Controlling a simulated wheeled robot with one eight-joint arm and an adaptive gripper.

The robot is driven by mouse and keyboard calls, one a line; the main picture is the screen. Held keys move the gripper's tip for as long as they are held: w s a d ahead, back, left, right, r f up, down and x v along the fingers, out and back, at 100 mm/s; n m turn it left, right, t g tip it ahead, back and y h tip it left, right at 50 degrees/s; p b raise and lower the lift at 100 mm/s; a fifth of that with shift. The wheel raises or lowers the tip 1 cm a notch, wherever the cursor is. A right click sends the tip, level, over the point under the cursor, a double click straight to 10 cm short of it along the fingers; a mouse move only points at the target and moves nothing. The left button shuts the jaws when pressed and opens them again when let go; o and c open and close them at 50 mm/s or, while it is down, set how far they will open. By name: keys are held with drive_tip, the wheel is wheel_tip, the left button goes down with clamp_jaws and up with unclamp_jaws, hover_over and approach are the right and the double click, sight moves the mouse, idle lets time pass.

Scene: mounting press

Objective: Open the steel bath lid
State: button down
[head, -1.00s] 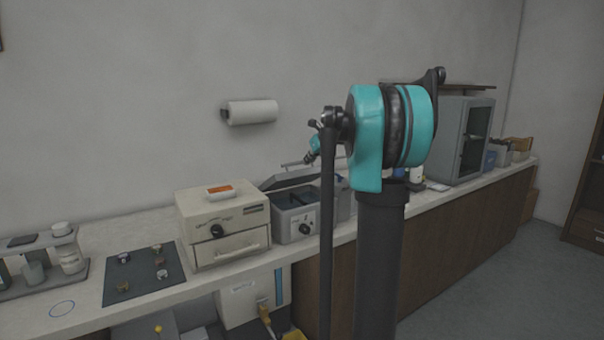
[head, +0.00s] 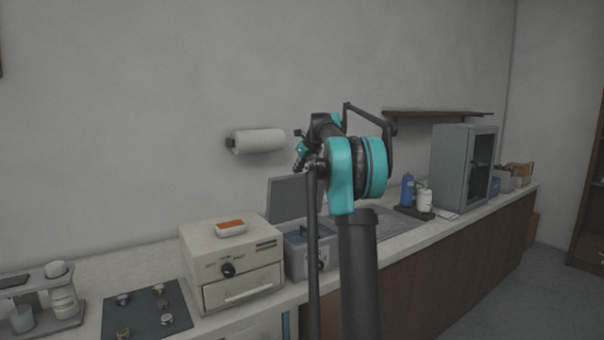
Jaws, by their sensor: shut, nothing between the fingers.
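The steel bath (head: 296,262) is a grey box on the counter, just right of the cream oven-like unit. Its grey lid (head: 290,200) stands raised, close to upright, at the back of the bath. A dark bar shows at the bath's top; the right part of the bath is hidden behind my arm. The small end of my arm with my gripper (head: 300,162) is in front of the lid's right side in the picture. The gripper is shut and appears empty. Its fingertips are small and partly lost against my arm; I cannot tell whether they touch the lid.
A cream unit (head: 232,262) stands close left of the bath. A dark mat (head: 146,318) with small round samples lies further left. A paper roll (head: 258,141) hangs on the wall. Bottles (head: 424,200) and a grey cabinet (head: 452,165) stand to the right.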

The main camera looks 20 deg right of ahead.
drive_tip(key=shift+w+a+f, duration=0.1)
drive_tip(key=shift+w+a, duration=0.05)
drive_tip(key=shift+w, duration=0.35)
drive_tip(key=shift+w+a+f, duration=0.1)
drive_tip(key=shift+w+a, duration=0.05)
drive_tip(key=shift+w, duration=0.3)
